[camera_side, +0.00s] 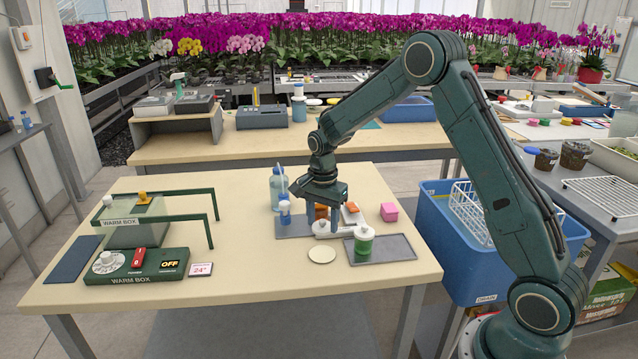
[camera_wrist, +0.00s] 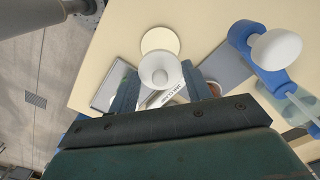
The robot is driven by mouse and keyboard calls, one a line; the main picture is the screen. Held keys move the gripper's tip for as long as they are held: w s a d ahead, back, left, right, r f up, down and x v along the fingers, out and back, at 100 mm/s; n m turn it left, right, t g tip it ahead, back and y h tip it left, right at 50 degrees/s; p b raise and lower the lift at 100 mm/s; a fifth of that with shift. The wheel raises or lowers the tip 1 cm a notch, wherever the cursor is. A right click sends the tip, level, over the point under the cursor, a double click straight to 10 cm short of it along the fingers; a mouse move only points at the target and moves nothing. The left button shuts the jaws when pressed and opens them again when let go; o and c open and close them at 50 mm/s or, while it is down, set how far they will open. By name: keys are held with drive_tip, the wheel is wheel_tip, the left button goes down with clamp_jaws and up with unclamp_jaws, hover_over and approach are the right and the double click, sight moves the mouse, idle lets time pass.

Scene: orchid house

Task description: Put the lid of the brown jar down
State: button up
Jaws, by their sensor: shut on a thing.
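My gripper (camera_side: 322,212) points down over the middle right of the table and is shut on a white round lid (camera_side: 320,226). In the wrist view the lid, with a raised knob at its centre, sits between my two fingers (camera_wrist: 160,77). Whether the lid touches anything below it is unclear. A brown jar (camera_side: 321,211) shows just behind the lid in the side view, partly hidden by my gripper. A pale round disc (camera_side: 321,254) lies flat on the table in front of the lid; it also shows in the wrist view (camera_wrist: 160,40).
A green jar with a white top (camera_side: 364,244) stands at a grey tray (camera_side: 397,248) on the right. The warm box (camera_side: 137,264) is farther left, with bare table between.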

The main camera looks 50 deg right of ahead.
sight(323, 226)
drive_tip(key=shift+f, duration=1.85)
drive_tip(key=shift+f, duration=2.1)
drive_tip(key=shift+f, duration=0.15)
drive_tip(key=o, duration=0.9)
drive_tip(key=shift+o, duration=0.2)
wheel_tip(323, 226, up, 12)
drive_tip(key=shift+f, duration=0.1)
drive_tip(key=shift+r, duration=0.25)
